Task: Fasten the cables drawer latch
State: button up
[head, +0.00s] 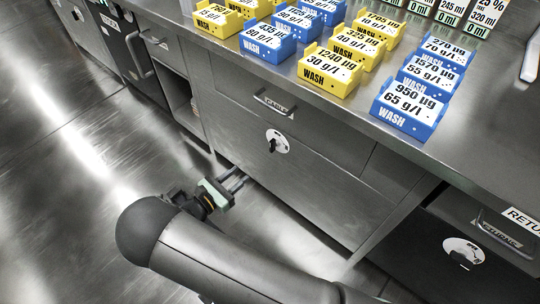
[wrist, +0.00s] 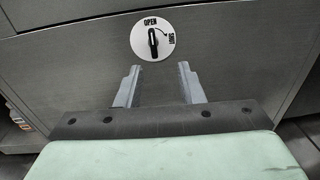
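The latch is a round white dial (head: 277,142) with a dark knob, on the grey cabinet front below a handle labelled like "CABLES" (head: 274,104). In the wrist view the dial (wrist: 152,38) reads "OPEN" at the top and what looks like "SHUT" at the right; its knob stands about upright, toward "OPEN". The drawer front (head: 320,133) looks flush with the cabinet. My gripper (head: 240,180) is low in front of the cabinet, below and left of the dial. In the wrist view my gripper (wrist: 158,70) is open and empty, its fingers apart below the dial, not touching it.
Yellow and blue wash boxes (head: 332,72) stand on the counter (head: 295,80) above. A dark unit with a handle (head: 138,55) stands at the left. The floor (head: 60,200) at the left is clear.

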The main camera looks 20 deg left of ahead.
aim_at(270, 145)
jog(key=shift+n+t+y, duration=0.4)
jog(key=shift+n, duration=0.1)
jog(key=b+x, duration=0.1)
jog(key=x, duration=1)
jog(key=f+b+x, duration=0.1)
jog(key=x, duration=0.4)
jog(key=shift+w+a+b, duration=0.2)
jog(key=shift+w+b, duration=0.1)
grip_shut()
